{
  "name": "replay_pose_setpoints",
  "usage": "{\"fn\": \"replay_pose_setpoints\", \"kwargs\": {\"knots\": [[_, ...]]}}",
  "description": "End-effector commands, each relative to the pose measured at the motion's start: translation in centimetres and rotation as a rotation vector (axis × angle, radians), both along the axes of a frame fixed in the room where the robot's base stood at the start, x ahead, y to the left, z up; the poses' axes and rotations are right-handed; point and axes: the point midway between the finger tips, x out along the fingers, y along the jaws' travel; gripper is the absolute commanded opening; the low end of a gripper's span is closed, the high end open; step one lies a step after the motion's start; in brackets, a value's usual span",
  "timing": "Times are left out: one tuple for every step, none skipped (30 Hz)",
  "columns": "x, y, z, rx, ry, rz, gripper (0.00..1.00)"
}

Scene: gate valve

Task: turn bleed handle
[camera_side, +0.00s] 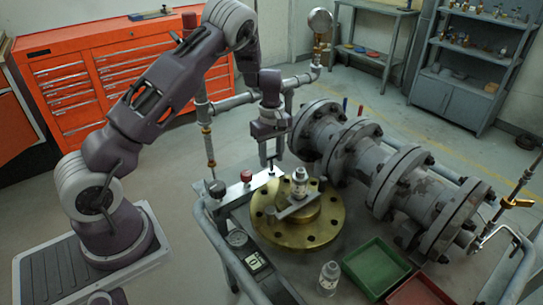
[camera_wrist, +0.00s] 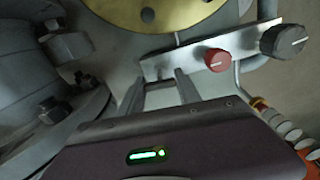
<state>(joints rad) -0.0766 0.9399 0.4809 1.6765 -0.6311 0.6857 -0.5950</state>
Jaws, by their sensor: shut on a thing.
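My gripper (camera_side: 270,164) points down at the end of a pale metal plate (camera_side: 229,192) beside the brass flange (camera_side: 268,232). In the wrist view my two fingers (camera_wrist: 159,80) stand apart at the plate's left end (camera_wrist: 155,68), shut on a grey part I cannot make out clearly. The plate carries a red knob (camera_side: 246,176) and a black knob (camera_side: 217,188); the wrist view shows the red knob (camera_wrist: 217,60) and the black knob (camera_wrist: 284,40) to the right of my fingers. No part can be picked out for certain as the bleed handle.
A large flanged grey pipe (camera_side: 345,150) lies just right of my gripper. Vertical pipework (camera_side: 204,120) rises behind.

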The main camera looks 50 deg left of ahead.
Motion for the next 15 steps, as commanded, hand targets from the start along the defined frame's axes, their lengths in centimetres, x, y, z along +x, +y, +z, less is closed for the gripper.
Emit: {"fn": "replay_pose_setpoints", "kwargs": {"knots": [[0.11,0.05,0.12,0.002,-0.004,0.0,0.0],[0.11,0.05,0.12,0.002,-0.004,0.0,0.0],[0.11,0.05,0.13,0.002,-0.004,0.0,0.0],[0.11,0.05,0.13,0.002,-0.004,0.0,0.0],[0.11,0.05,0.13,0.002,-0.004,0.0,0.0],[0.11,0.05,0.13,0.002,-0.004,0.0,0.0],[0.11,0.05,0.13,0.002,-0.004,0.0,0.0],[0.12,0.05,0.13,0.002,-0.004,-0.001,0.44],[0.11,0.05,0.13,0.002,-0.004,-0.001,0.52],[0.1,0.04,0.12,0.002,-0.003,-0.001,0.58],[0.1,0.04,0.11,0.001,-0.003,-0.001,0.62],[0.08,0.03,0.09,0.001,-0.003,-0.001,0.62],[0.07,0.03,0.08,0.001,-0.002,-0.001,0.62],[0.07,0.02,0.07,0.001,-0.002,-0.001,0.62],[0.06,0.02,0.06,0.001,-0.002,-0.001,0.62]]}}
